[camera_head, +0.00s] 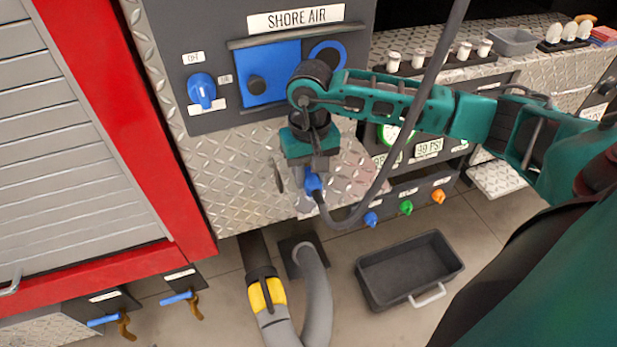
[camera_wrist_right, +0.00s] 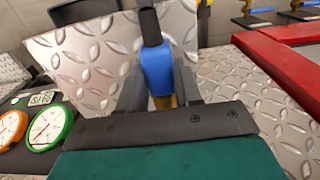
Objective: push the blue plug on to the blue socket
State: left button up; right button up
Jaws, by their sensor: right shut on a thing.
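The blue plug (camera_head: 313,184) is in my right gripper (camera_head: 311,172), which is shut on it in front of the diamond-plate bumper. A dark cable runs from the plug. In the right wrist view the blue plug (camera_wrist_right: 157,70) stands between the two dark fingers of the right gripper (camera_wrist_right: 158,88). The shore air panel above has a square blue plate (camera_head: 268,76) with a dark round knob. A blue ring (camera_head: 327,46) right of it is partly hidden behind my right arm; I cannot tell whether it is the socket. My left gripper is not in view.
A blue rotary switch (camera_head: 202,90) is on the panel's left. The cable (camera_head: 385,165) loops up past my right arm. Below are blue, green and orange knobs (camera_head: 406,207), a dark bin (camera_head: 410,270) and thick hoses (camera_head: 316,290) on the floor.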

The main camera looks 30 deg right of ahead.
aim_at(309, 174)
jog(key=shift+r+p, duration=1.45)
jog(key=shift+r, duration=1.55)
